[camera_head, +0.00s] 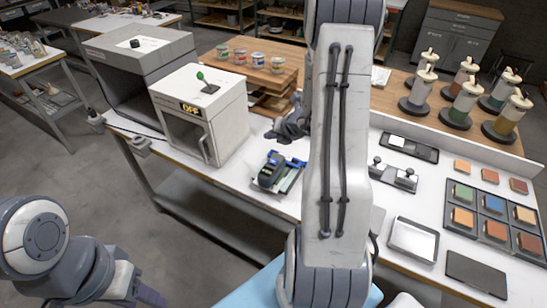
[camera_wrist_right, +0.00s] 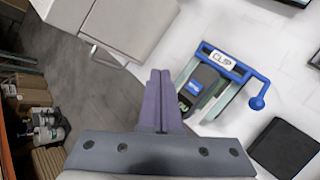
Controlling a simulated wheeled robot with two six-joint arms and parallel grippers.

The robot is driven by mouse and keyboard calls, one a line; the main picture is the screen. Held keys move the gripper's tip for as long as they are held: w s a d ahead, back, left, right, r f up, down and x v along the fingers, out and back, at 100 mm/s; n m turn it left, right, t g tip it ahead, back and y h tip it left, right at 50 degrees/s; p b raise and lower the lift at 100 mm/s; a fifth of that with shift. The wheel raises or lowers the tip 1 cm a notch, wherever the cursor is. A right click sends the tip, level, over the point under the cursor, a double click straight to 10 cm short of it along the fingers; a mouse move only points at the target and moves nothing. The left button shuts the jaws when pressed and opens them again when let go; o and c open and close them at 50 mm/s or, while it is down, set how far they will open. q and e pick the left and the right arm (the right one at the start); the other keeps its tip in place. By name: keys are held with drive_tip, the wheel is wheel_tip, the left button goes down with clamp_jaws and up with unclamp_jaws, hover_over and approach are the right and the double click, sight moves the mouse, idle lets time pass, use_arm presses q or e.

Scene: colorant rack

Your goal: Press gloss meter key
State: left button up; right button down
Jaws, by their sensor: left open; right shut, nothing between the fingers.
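A dark handheld meter (camera_head: 270,170) with a small screen, which looks like the gloss meter, sits in a blue-framed holder on the white bench. In the right wrist view the meter (camera_wrist_right: 196,90) lies within the blue frame (camera_wrist_right: 224,62), which has a CLIP label and a side lever with a round knob. My right gripper (camera_wrist_right: 160,73) is shut and empty, its fingertips just left of the meter in that view. In the head view my right gripper (camera_head: 288,128) shows partly behind my arm, beyond the meter. My left gripper (camera_head: 150,295) is open at the lower left, away from the bench.
A white cabinet (camera_head: 205,118) with a handle and green-knobbed lever stands left of the meter. A dark pad (camera_wrist_right: 285,150) lies right of it in the wrist view. A metal tray (camera_head: 412,240) and colour-sample tray (camera_head: 465,232) lie at right. My right arm hides the bench middle.

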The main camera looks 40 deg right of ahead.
drive_tip(key=shift+s+d+f+m+h, duration=0.15)
drive_tip(key=shift+d+m, duration=0.1)
drive_tip(key=shift+d, duration=0.15)
drive_tip(key=shift+s+d+m+h, duration=0.1)
drive_tip(key=shift+d+m+h, duration=0.05)
drive_tip(key=shift+d+m, duration=0.15)
drive_tip(key=b, duration=0.7)
hover_over(275, 163)
wheel_tip(275, 163, down, 8)
drive_tip(key=shift+r, duration=0.15)
drive_tip(key=shift+f+b, duration=0.35)
drive_tip(key=shift+f, duration=0.2)
drive_tip(key=shift+f, duration=0.1)
idle(0.8)
drive_tip(key=shift+f+b, duration=0.35)
drive_tip(key=shift+b, duration=0.2)
